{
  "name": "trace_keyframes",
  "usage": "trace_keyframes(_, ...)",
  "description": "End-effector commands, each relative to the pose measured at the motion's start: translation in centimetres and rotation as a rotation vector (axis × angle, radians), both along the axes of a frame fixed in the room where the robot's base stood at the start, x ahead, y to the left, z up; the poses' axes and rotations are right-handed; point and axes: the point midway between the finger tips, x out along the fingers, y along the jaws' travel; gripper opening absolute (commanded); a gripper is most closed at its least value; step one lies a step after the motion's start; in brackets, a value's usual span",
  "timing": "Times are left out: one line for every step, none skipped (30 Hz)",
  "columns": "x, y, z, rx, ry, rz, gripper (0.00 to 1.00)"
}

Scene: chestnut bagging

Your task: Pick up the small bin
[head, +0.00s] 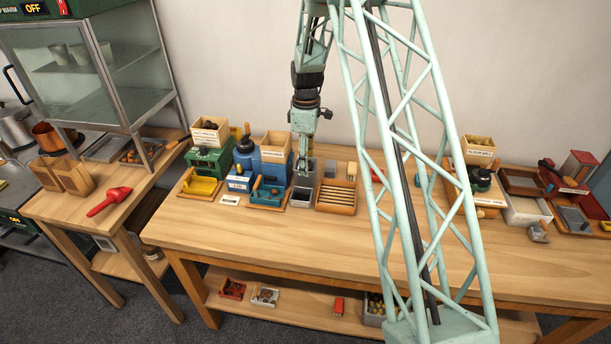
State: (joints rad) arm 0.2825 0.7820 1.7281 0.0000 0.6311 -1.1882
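A small grey bin (302,196) sits on the long wooden table, between a blue device and a slatted wooden tray. It is the likeliest small bin, though other small containers stand nearby. My gripper (303,168) points down at the bin's back edge, with its tips close to or at the bin. The view is too small to tell whether they touch it or how far apart they are. A second grey box (328,168) stands just right of the gripper.
The blue device (268,192) and a tall blue container (275,149) stand left of the gripper. The slatted wooden tray (336,197) is close on the right. The front of the long wooden table (280,240) is clear. My lattice arm hides part of the table's middle.

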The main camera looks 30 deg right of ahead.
Motion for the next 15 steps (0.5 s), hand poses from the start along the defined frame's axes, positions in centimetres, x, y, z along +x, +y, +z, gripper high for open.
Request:
trace_keyframes(0.0,0.0,-0.3,0.001,0.001,0.000,0.55)
trace_keyframes(0.0,0.0,-0.5,0.001,0.001,0.000,0.55)
trace_keyframes(0.0,0.1,-0.8,0.001,0.001,0.000,0.55)
trace_keyframes(0.0,0.1,-1.1,0.001,0.001,0.000,0.55)
trace_keyframes(0.1,0.1,-1.3,0.000,0.001,0.000,0.55)
trace_keyframes(0.1,0.1,-1.7,0.000,0.002,0.000,0.55)
trace_keyframes(0.1,0.1,-2.0,0.000,0.002,0.000,0.55)
trace_keyframes(0.1,0.2,-2.3,0.000,0.002,0.000,0.55)
trace_keyframes(0.2,0.2,-2.8,0.000,0.002,0.000,0.55)
trace_keyframes(0.2,0.2,-3.1,0.000,0.002,0.000,0.55)
trace_keyframes(0.2,0.2,-3.4,0.000,0.002,0.000,0.55)
trace_keyframes(0.2,0.2,-3.7,0.000,0.001,0.000,0.55)
trace_keyframes(0.2,0.2,-4.0,0.000,0.001,0.000,0.55)
trace_keyframes(0.2,0.2,-4.2,0.000,0.001,0.000,0.55)
trace_keyframes(0.2,0.2,-4.4,0.001,0.001,0.000,0.55)
